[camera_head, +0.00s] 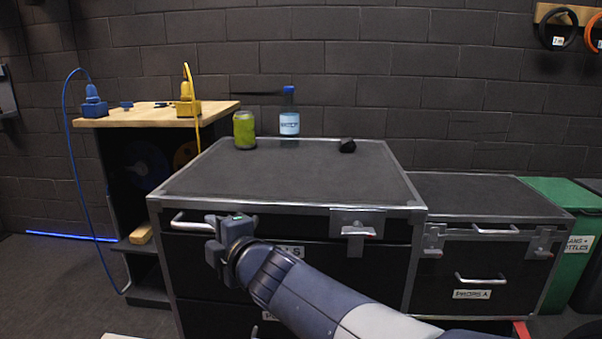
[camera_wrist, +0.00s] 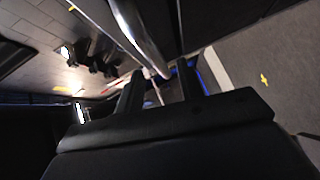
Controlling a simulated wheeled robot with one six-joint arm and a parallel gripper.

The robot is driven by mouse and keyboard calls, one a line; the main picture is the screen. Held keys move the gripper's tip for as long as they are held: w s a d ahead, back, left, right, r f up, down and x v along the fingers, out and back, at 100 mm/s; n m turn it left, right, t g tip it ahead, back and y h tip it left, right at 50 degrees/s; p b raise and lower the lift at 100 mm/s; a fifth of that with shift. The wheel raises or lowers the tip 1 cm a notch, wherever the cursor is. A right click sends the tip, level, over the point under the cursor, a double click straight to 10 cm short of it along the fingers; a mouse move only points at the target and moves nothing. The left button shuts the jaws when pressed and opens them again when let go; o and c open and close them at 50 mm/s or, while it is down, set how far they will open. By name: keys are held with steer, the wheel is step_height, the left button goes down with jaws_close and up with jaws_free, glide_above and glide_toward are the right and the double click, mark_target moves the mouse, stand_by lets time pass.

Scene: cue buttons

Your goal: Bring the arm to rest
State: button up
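My arm reaches in from the lower right in the head view. My gripper (camera_head: 220,240) is in front of the large black case (camera_head: 290,175), close to the right end of its upper left drawer handle (camera_head: 190,224). In the wrist view the two fingers of my gripper (camera_wrist: 159,70) stand apart with a gap between them. A metal bar (camera_wrist: 138,35), which looks like the handle, runs down toward that gap. I cannot tell whether the fingers touch it. Nothing is seen clamped between them.
On the case stand a green can (camera_head: 244,130), a blue-capped bottle (camera_head: 289,112) and a small black object (camera_head: 347,145). A lower case (camera_head: 480,197) and green bin (camera_head: 560,225) are at right. A wooden-topped bench (camera_head: 140,116) with a hanging blue cable (camera_head: 76,170) is at left.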

mark_target(211, 229)
steer(key=x, duration=0.4)
steer(key=shift+w+a+f, duration=0.1)
steer(key=shift+w+a, duration=0.05)
steer(key=shift+w, duration=0.25)
steer(key=shift+s, duration=0.1)
